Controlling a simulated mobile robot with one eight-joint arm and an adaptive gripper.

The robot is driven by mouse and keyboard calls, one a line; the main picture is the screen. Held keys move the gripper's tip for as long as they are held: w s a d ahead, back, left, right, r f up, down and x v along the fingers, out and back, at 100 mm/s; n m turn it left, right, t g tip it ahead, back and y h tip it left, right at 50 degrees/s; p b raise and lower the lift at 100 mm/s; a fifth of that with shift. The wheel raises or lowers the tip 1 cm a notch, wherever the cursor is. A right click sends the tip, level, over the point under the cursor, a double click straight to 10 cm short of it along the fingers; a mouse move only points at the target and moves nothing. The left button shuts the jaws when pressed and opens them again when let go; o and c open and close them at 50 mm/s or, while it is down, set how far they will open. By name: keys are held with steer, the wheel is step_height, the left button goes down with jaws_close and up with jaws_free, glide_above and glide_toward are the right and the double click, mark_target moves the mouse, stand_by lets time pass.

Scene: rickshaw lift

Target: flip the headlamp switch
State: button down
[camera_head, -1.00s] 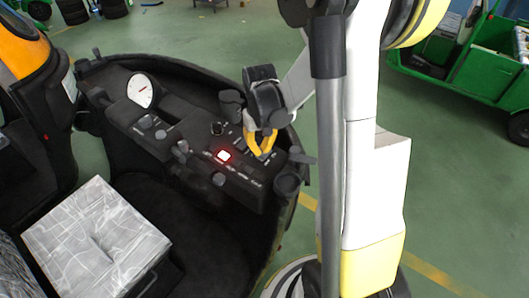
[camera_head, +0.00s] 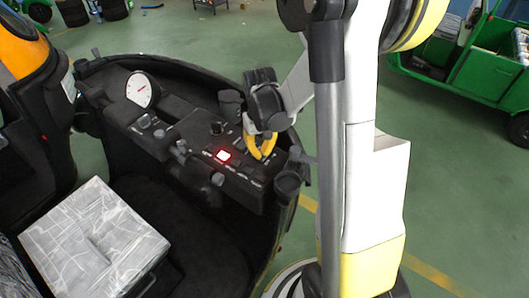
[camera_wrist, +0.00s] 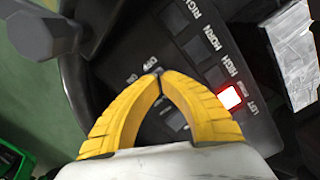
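The black dashboard panel (camera_head: 235,180) carries a row of labelled switches. In the wrist view, dark rockers stand beside the words RIGHT, HORN and HIGH, including the HIGH rocker (camera_wrist: 213,77). A red-lit switch (camera_wrist: 231,97) is at the end of that row; it also glows in the head view (camera_head: 224,155). OFF and ON labels (camera_wrist: 148,66) lie by my fingertips. No label reading headlamp is legible. My gripper (camera_wrist: 157,74) has its yellow fingertips together with nothing visible between them. It is over the panel, right of the lit switch in the head view (camera_head: 261,156). Contact cannot be told.
A round white gauge (camera_head: 140,90) and a black knob (camera_head: 217,128) stand on the dashboard. A cup holder (camera_head: 287,184) projects at its right end. A grey patterned seat (camera_head: 95,240) is lower left. A green vehicle (camera_head: 470,75) stands apart at the upper right.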

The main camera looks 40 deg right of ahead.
steer(key=shift+f+b, duration=0.3)
steer(key=shift+f, duration=0.05)
steer(key=shift+r+p, duration=2.4)
steer(key=shift+r, duration=1.15)
